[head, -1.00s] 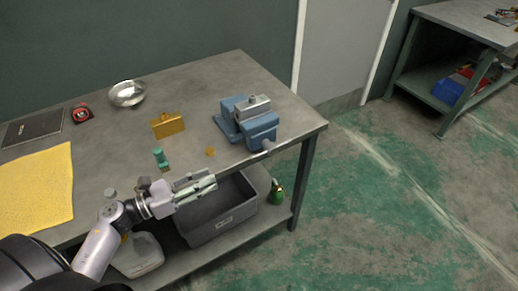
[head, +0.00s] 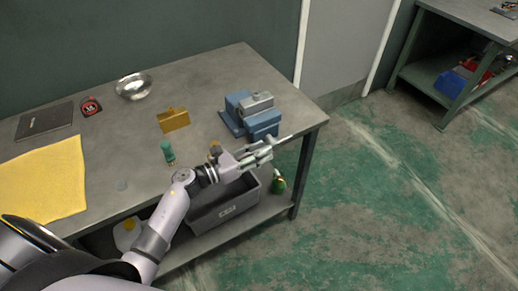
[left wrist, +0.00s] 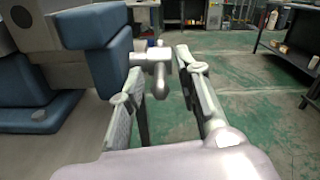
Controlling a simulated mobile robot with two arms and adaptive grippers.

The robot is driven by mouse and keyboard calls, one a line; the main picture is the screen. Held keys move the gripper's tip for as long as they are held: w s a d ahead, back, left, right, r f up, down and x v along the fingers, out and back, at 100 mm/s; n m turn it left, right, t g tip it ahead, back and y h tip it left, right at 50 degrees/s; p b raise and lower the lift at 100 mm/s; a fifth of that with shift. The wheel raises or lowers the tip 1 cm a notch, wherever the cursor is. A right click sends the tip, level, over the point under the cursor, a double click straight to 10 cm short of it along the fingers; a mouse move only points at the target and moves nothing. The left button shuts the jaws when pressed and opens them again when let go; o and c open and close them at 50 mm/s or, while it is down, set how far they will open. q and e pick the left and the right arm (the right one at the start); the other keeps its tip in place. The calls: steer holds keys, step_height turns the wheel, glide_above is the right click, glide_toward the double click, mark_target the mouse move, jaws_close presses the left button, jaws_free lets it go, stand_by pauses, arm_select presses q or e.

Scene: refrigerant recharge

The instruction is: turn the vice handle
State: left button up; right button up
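The blue and grey vice (head: 252,116) stands at the table's right front corner. It fills the left of the left wrist view (left wrist: 95,50). Its metal handle (left wrist: 158,72), a short upright bar on the screw end, shows in the left wrist view. In the head view my gripper largely hides the handle. My left gripper (head: 267,149) is at the table's front edge, just in front of the vice. Its fingers are apart, with the handle showing in the gap near the fingertips. I cannot tell whether they touch it. My right gripper is not in view.
The table (head: 205,85) also holds a brass-coloured block (head: 173,120), a green-topped item (head: 168,152), a metal bowl (head: 134,87), a tape measure (head: 91,106) and a yellow cloth (head: 45,180). A grey bin (head: 225,207) sits on the shelf below. The floor at right is clear.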

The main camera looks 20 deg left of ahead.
arm_select(q)
jaws_close()
stand_by(0.4)
